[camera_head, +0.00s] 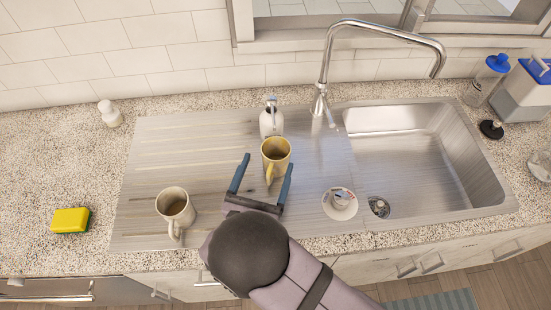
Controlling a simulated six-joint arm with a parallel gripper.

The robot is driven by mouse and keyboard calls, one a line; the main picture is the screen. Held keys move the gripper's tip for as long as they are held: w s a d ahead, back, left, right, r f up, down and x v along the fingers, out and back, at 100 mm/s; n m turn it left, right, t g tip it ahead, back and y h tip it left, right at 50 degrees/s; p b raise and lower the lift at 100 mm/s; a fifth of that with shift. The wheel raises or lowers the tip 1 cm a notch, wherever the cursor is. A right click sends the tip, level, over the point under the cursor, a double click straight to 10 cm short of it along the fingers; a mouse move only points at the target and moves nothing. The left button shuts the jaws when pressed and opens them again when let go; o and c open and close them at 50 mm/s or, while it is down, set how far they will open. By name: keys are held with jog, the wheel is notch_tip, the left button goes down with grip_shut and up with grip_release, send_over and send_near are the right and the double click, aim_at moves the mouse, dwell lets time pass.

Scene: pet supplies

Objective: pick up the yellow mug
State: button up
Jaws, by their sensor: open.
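The yellow mug (276,149) stands upright on the steel drainboard, left of the sink basin, with its handle facing toward me. My gripper (263,174) is open, with its two blue fingers apart. The fingers reach toward the mug from the front, one to the left and one to the right of its handle side. I cannot tell whether either finger touches the mug. A cream mug (174,207) stands upright to the left of my gripper.
A white bottle (270,121) stands just behind the yellow mug. The faucet (322,90) rises behind. A yellow sponge (70,220) lies far left.

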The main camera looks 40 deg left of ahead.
aim_at(279, 139)
jog(key=shift+w, duration=0.3)
jog(key=shift+w+a+r+p, duration=0.1)
jog(key=shift+w+r+p, duration=0.05)
jog(key=shift+w+p, duration=0.3)
jog(key=p+x, duration=0.2)
jog(key=x, duration=0.1)
jog(key=shift+w+d, duration=0.15)
jog(key=shift+d, duration=0.1)
jog(key=shift+w+a, duration=0.3)
jog(key=shift+w, duration=0.25)
jog(key=c, duration=1.5)
jog(key=shift+o, duration=0.2)
